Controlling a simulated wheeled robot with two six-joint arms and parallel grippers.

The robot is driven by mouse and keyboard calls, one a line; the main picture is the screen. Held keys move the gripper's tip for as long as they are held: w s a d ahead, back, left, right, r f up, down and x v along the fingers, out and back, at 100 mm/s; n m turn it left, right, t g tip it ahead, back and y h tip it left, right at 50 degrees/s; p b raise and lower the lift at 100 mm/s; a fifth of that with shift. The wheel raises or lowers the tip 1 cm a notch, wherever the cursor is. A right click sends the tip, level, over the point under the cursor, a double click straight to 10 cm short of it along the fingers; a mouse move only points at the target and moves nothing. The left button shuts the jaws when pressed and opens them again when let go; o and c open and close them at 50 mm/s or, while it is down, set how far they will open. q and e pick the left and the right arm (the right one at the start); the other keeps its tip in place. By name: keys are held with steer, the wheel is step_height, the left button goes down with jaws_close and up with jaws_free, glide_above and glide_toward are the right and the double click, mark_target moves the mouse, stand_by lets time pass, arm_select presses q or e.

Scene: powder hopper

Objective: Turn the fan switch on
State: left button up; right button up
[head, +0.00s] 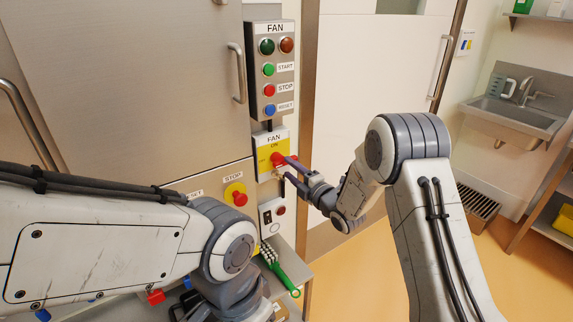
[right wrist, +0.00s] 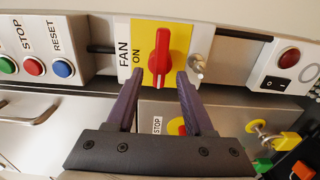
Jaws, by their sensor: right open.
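The fan switch is a red rotary knob (head: 278,158) on a yellow plate marked FAN and ON, below the upper button box. Its handle lies sideways on the panel, across the direction of the ON mark. In the right wrist view the knob (right wrist: 162,57) shows just beyond and between my fingertips. My right gripper (head: 286,167) is open at the switch, its fingers pointing at it. In the right wrist view the gripper (right wrist: 160,76) holds nothing; I cannot tell whether a finger touches the knob. My left gripper is out of view.
The FAN button box (head: 271,75) hangs above the switch. A red stop button (head: 239,196) on yellow sits lower left. A metal toggle or lock (right wrist: 197,66) sits beside the knob. A green brush (head: 279,268) lies below. A sink (head: 515,118) stands far right.

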steer(key=shift+x, duration=1.15)
jaws_close()
